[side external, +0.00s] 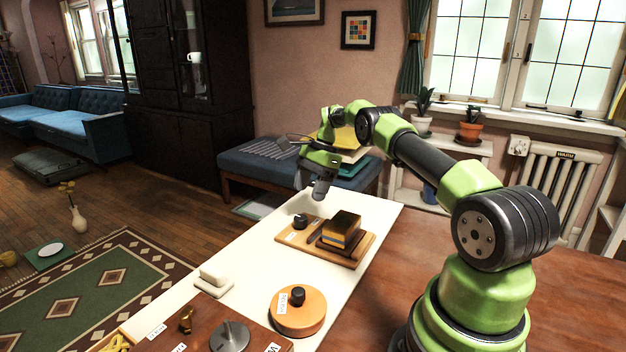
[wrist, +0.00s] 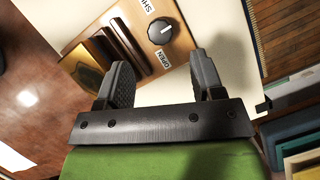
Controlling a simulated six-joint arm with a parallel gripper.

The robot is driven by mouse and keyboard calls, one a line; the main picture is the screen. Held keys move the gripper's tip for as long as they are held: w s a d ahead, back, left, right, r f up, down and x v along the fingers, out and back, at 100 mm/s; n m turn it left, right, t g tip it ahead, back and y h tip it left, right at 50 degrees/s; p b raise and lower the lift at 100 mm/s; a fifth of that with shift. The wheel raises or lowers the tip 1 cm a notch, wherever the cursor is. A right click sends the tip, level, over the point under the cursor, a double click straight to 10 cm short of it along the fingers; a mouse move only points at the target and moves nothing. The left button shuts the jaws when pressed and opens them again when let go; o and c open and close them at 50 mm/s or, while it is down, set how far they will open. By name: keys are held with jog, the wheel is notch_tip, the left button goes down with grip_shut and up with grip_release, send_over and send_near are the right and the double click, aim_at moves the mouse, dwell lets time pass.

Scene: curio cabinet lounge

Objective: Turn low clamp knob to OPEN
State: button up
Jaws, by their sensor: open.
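The low clamp knob (side external: 300,221) is a small black knob on a wooden board (side external: 357,256) on the white strip of the table. In the wrist view the knob (wrist: 160,31) is round and dark with a white pointer line, and lies just past my fingertips. An OPEN label (wrist: 161,61) is on its near side and a partly cut-off SHUT label (wrist: 147,6) on its far side. The pointer does not line up with the OPEN label. My gripper (wrist: 160,74) is open and empty. In the side view my gripper (side external: 319,190) hangs above the board, apart from the knob.
A dark and yellow block (side external: 341,227) sits on the board beside the knob. A round wooden base with a black knob (side external: 298,297), a white block (side external: 213,278) and a metal disc (side external: 230,337) stand nearer the camera. A blue bench (side external: 262,165) is behind the table.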

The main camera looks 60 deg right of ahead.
jog(key=shift+v, duration=1.45)
jog(key=s+a+r+n+t+h, duration=0.2)
jog(key=a+r+n, duration=0.7)
jog(key=a+r, duration=0.8)
jog(key=s+a+r+n+t, duration=0.2)
jog(key=s+a+r+n, duration=0.4)
jog(key=s, duration=0.3)
jog(key=s+a+f+n, duration=0.1)
jog(key=s+a+f, duration=0.1)
jog(key=s, duration=0.3)
jog(key=s+a+f+n+t, duration=0.1)
jog(key=s+a+f+n, duration=0.1)
jog(key=s, duration=0.4)
jog(key=shift+a+f+t, duration=0.3)
jog(key=shift+a+f, duration=0.05)
jog(key=shift+a, duration=0.2)
